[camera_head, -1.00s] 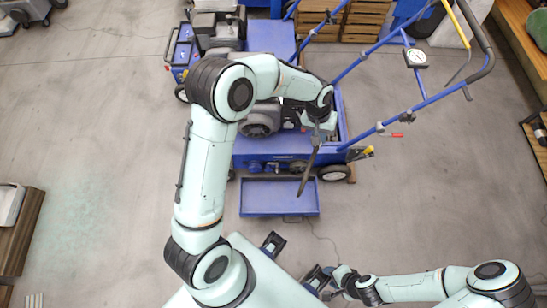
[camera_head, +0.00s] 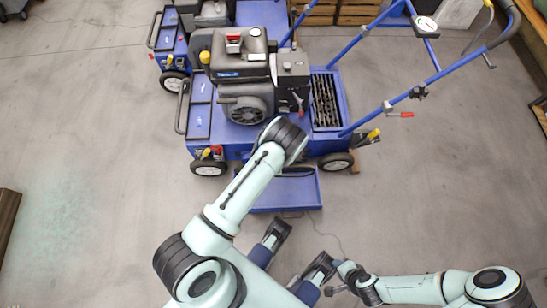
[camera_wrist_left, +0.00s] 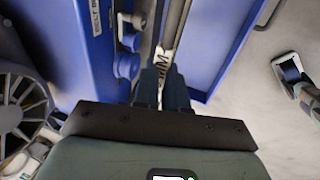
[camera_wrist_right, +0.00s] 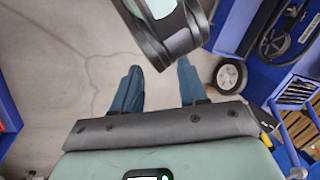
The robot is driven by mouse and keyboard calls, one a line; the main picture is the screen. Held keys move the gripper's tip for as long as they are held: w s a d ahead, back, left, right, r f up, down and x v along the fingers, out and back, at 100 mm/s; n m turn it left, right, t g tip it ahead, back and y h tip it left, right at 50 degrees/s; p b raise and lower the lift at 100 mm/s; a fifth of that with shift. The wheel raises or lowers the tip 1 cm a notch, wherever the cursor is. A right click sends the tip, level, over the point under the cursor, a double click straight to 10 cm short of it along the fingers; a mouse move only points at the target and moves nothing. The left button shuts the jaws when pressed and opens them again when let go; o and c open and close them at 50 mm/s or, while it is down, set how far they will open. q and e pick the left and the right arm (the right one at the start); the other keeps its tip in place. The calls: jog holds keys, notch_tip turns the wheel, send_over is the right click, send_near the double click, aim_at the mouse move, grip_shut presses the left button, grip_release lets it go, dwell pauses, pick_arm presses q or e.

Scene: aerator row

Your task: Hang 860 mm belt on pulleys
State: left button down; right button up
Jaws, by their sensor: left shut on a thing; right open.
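My left gripper (camera_wrist_left: 162,88) is shut on a dark belt (camera_wrist_left: 172,35) with a white printed label in the left wrist view. The belt runs upward from the fingers, between a blue machine wall and the blue tray. Blue round pulley-like parts (camera_wrist_left: 126,66) stick out of the wall just left of the belt; a gap seems to separate them. In the head view, my own arm hides the left gripper and most of the belt. My right gripper (camera_wrist_right: 160,88) is open and empty above the floor in the right wrist view.
The blue machine (camera_head: 240,118) carries a grey and black engine (camera_head: 238,65). A shallow blue tray (camera_head: 305,200) juts out low at its front. A wheel (camera_head: 337,162) stands at its right front corner. Bare floor (camera_head: 430,200) lies to the right.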

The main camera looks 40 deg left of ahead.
pick_arm(q)
jog(key=shift+a+f+n, duration=0.3)
jog(key=shift+f, duration=0.2)
pick_arm(e)
jog(key=shift+w+d+f+t+b, duration=0.9)
jog(key=shift+w+d+f+b, duration=0.35)
jog(key=shift+w+f+b, duration=0.9)
pick_arm(q)
jog(key=w+a+f+b, duration=0.3)
jog(key=f+b, duration=0.1)
jog(key=f, duration=0.4)
jog(key=shift+w+f, duration=0.35)
pick_arm(e)
jog(key=s+d+f+g+h, duration=0.1)
jog(key=s+d+f+g, duration=0.1)
jog(key=s+f, duration=0.4)
jog(key=shift+f+m+g, duration=0.4)
jog(key=shift+f, duration=0.25)
jog(key=shift+a+f, duration=0.1)
jog(key=shift+f, duration=0.1)
pick_arm(q)
jog(key=shift+w+a+b, duration=0.95)
jog(key=shift+w+b, duration=0.15)
jog(key=shift+w, duration=0.05)
pick_arm(e)
jog(key=shift+w+f, duration=0.1)
jog(key=shift+f, duration=0.5)
pick_arm(q)
jog(key=shift+w+a, duration=1)
jog(key=shift+w, duration=0.15)
